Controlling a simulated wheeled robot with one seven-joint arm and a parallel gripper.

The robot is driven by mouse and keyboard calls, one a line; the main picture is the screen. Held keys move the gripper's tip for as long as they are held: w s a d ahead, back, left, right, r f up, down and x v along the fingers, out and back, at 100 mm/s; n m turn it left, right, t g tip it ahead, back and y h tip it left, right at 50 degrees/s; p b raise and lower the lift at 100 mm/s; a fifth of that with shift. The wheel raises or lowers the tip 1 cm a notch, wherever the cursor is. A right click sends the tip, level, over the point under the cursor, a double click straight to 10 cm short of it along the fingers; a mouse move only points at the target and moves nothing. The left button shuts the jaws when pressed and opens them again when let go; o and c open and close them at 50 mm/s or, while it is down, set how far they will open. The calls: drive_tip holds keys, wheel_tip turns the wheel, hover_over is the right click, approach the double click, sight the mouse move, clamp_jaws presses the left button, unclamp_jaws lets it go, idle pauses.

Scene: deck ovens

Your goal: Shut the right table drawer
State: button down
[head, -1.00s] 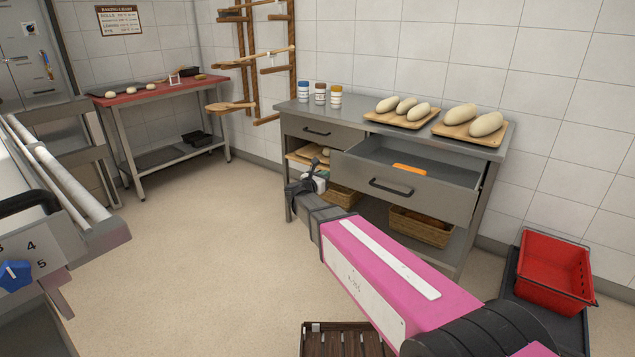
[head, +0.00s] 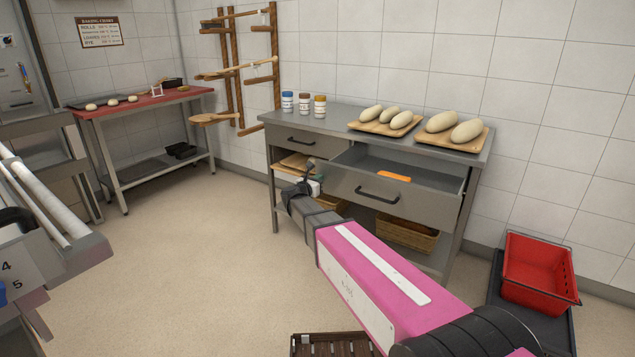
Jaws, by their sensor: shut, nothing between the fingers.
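The right table drawer (head: 420,205) is pulled out from the grey metal table (head: 345,118). Its dark bar handle (head: 379,195) is on the front panel, and an orange item (head: 394,177) lies inside. The left drawer (head: 306,142) is closed. My gripper (head: 301,180) is small and dark in the head view, left of the open drawer's front and lower than the left drawer. It looks shut and holds nothing. It overlaps the table's lower shelf area in the picture; I cannot tell its exact distance from the drawer. My pink arm hides part of the table's underside.
Dough loaves lie on two wooden boards (head: 368,127) on the tabletop, beside several jars (head: 304,103). A wicker basket (head: 407,236) sits under the drawer. A red crate (head: 540,270) stands at right, a dark slatted crate (head: 335,345) in front. The floor at left is clear.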

drive_tip(key=x, duration=3)
drive_tip(key=shift+w+d, duration=0.2)
drive_tip(key=shift+w, duration=0.1)
drive_tip(key=shift+w+d, duration=0.2)
drive_tip(key=shift+w, duration=0.1)
